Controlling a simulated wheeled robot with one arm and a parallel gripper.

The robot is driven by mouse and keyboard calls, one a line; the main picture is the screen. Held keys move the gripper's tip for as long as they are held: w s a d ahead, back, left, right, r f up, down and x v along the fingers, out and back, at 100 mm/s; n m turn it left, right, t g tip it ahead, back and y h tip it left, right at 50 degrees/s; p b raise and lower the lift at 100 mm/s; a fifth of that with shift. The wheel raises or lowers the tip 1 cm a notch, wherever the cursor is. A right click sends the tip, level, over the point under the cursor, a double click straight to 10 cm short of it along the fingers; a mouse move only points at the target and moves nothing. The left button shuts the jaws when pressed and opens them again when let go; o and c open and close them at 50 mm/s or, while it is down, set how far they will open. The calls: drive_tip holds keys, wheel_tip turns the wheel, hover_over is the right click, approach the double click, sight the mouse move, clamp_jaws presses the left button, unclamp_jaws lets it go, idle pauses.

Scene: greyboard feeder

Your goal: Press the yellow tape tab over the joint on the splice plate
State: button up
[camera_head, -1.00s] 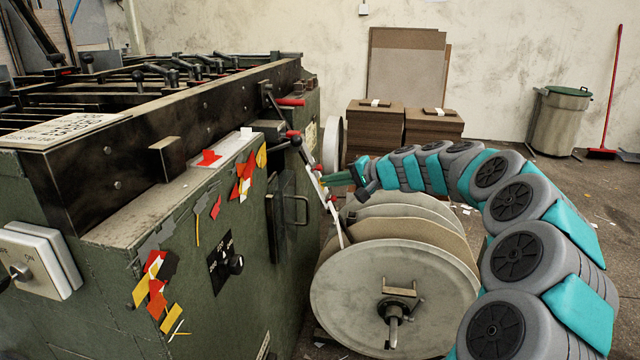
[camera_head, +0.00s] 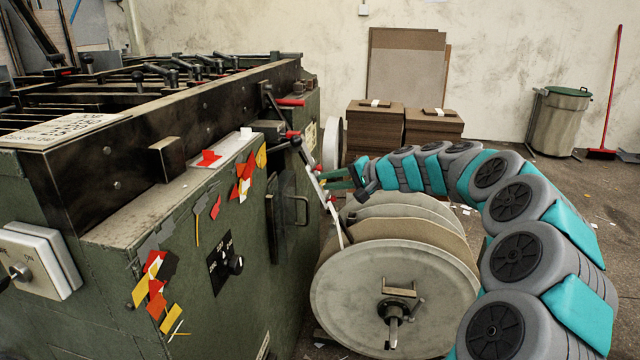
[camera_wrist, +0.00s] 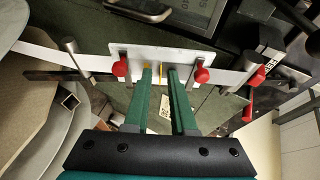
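The pale splice plate (camera_wrist: 185,62) lies across the upper middle of the wrist view, with a red-knobbed clamp at each side. A white strip (camera_wrist: 45,45) runs onto it from the left. My gripper (camera_wrist: 161,70) has its two green fingers apart, with the tips at the plate's lower middle. A small yellow patch (camera_wrist: 148,74), perhaps the tape tab, shows at the left fingertip. The fingers hide part of the plate, and I cannot tell whether they touch it. In the head view my gripper (camera_head: 338,178) is beside the machine's red-knobbed levers, above the reels.
The green machine (camera_head: 150,270) stands at left, with tape scraps on its side. Large reels (camera_head: 365,290) stand below my arm. Cardboard stacks (camera_head: 375,130) and a bin (camera_head: 558,120) are behind.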

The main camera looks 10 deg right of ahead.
drive_tip(key=shift+o, duration=0.4)
drive_tip(key=shift+a, duration=0.1)
drive_tip(key=v, duration=0.7)
drive_tip(key=s+a+f+n+g+h, duration=0.1)
drive_tip(key=s+a+f+n+g, duration=0.35)
drive_tip(key=s, duration=0.75)
drive_tip(key=s+a+f+n+g+h, duration=0.1)
drive_tip(key=s+a+g+h, duration=0.1)
drive_tip(key=s+a, duration=0.8)
drive_tip(key=s+d+f+g+h, duration=0.1)
drive_tip(key=s+d+f+h, duration=0.1)
drive_tip(key=s, duration=0.7)
drive_tip(key=s+d+f+g+h, duration=0.2)
drive_tip(key=s+d+f, duration=0.3)
drive_tip(key=s, duration=0.5)
drive_tip(key=s+d+f+n+g+h, duration=0.1)
drive_tip(key=s+d+f, duration=0.3)
drive_tip(key=s, duration=0.5)
drive_tip(key=d+h, duration=0.1)
drive_tip(key=d, duration=0.1)
drive_tip(key=shift+s+d+h, duration=0.35)
drive_tip(key=shift+d+h, duration=0.05)
drive_tip(key=shift+f+g, duration=0.1)
drive_tip(key=shift+g, duration=0.15)
